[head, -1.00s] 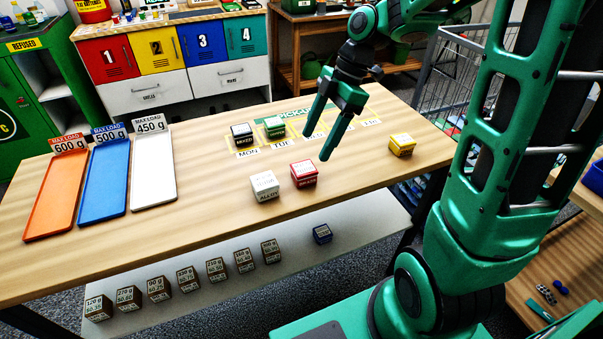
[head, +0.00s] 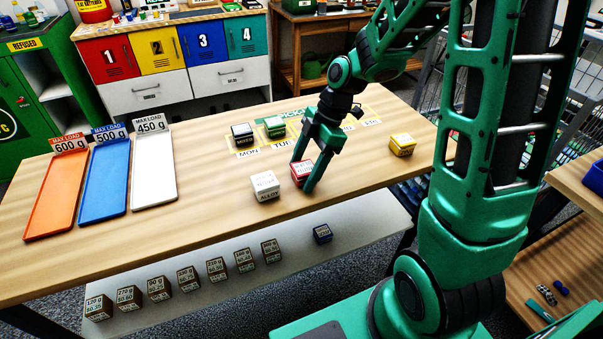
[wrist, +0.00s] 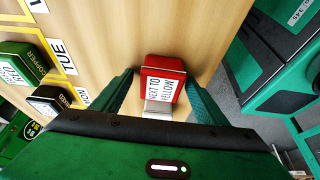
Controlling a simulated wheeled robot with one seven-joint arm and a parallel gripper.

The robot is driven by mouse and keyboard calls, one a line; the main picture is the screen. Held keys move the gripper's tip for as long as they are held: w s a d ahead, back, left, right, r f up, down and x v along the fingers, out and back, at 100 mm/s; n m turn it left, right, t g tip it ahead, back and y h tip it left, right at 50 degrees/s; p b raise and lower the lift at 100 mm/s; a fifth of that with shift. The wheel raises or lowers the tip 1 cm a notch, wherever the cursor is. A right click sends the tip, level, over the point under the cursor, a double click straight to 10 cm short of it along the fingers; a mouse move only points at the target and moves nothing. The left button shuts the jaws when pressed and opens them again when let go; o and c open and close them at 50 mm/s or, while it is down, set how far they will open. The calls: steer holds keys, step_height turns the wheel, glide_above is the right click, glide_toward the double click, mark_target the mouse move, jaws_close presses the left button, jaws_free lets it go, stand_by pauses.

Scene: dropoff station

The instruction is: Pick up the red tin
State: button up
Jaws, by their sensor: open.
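The red tin (head: 299,170) stands on the wooden table, just right of the white tin. In the wrist view the red tin (wrist: 165,82) has a white label reading "NEXT TO YELLOW". My gripper (head: 301,176) is open, with its green fingers reaching down around the red tin in the head view; one finger partly hides the tin. In the wrist view the fingers of my gripper (wrist: 160,98) lie on either side of the tin, with gaps visible. The yellow tin (head: 402,145) stands apart at the right of the table.
The white tin (head: 265,186) is close beside the red tin. A black tin (head: 242,135) and a green tin (head: 274,128) stand on the marked day squares. Orange (head: 57,203), blue (head: 104,185) and white (head: 153,175) trays lie at the left.

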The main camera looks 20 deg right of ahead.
steer(key=shift+c, duration=0.7)
steer(key=c, duration=1)
steer(key=shift+r, duration=0.1)
steer(key=shift+c, duration=0.2)
